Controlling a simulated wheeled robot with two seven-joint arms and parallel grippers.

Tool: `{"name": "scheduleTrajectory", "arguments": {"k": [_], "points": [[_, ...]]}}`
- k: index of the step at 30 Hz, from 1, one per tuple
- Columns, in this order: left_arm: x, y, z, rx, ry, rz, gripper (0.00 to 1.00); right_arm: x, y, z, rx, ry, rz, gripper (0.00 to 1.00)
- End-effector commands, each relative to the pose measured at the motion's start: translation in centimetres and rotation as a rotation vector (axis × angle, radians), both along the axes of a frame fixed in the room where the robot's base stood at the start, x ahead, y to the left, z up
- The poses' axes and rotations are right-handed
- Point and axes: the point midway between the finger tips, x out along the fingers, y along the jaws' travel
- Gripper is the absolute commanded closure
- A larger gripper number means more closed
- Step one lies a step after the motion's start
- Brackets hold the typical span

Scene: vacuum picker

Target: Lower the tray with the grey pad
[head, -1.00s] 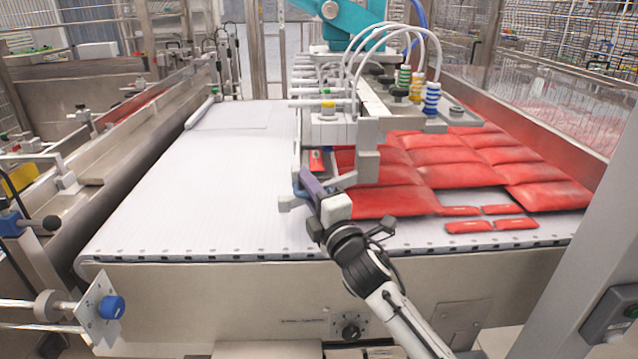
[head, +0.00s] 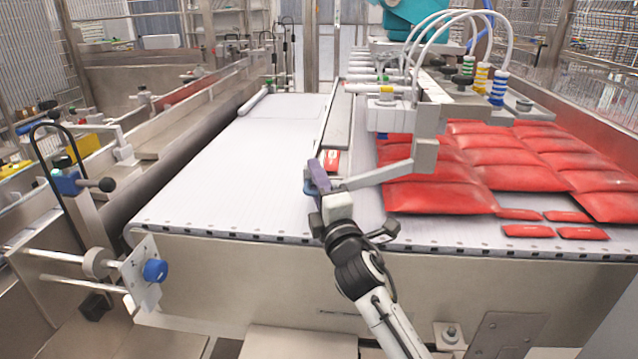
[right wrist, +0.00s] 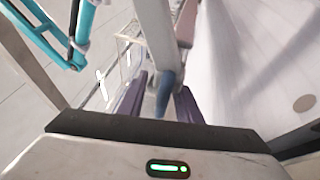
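The tray with the grey pad (head: 340,122) is the long narrow piece left of the picker head in the head view. A small red packet (head: 332,161) shows near its front end. A grey lever (head: 385,177) runs from the picker's block to my right gripper (head: 315,172). In the right wrist view the lever's blue handle (right wrist: 165,92) lies between my right gripper's purple fingers (right wrist: 158,88), which appear shut on it. The finger contact is partly blurred. My left gripper is not in view.
The picker head (head: 398,115) with hoses stands over red pouches (head: 435,195) on the right of the white conveyor (head: 220,185). The conveyor's left half is clear. A plate with a blue knob (head: 155,270) sticks out at the front left.

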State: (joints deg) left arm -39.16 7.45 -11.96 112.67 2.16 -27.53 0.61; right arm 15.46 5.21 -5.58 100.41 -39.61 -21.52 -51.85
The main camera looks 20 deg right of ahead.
Motion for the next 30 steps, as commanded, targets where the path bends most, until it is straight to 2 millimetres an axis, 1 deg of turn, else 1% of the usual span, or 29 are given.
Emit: {"name": "scheduleTrajectory", "arguments": {"k": [1, 13, 17, 20, 27, 30], "points": [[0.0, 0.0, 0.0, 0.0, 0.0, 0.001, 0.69, 0.0, 0.1, 0.3, 0.0, -0.007, 0.003, 0.7], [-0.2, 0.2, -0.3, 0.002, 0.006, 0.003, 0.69, 0.0, 0.0, -0.1, 0.004, 0.002, 0.001, 0.7], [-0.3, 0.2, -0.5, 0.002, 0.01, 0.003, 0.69, -0.7, 0.1, -0.4, 0.005, 0.005, 0.001, 0.7], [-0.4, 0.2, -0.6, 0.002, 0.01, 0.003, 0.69, -2.2, 0.4, -0.7, 0.005, 0.005, 0.001, 0.7], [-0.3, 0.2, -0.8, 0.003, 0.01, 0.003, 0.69, -6.9, 1.1, -1.5, 0.005, 0.005, 0.001, 0.7], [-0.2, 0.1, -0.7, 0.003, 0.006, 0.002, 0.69, -8.4, 1.3, -1.8, 0.005, 0.004, 0.002, 0.7]]}}
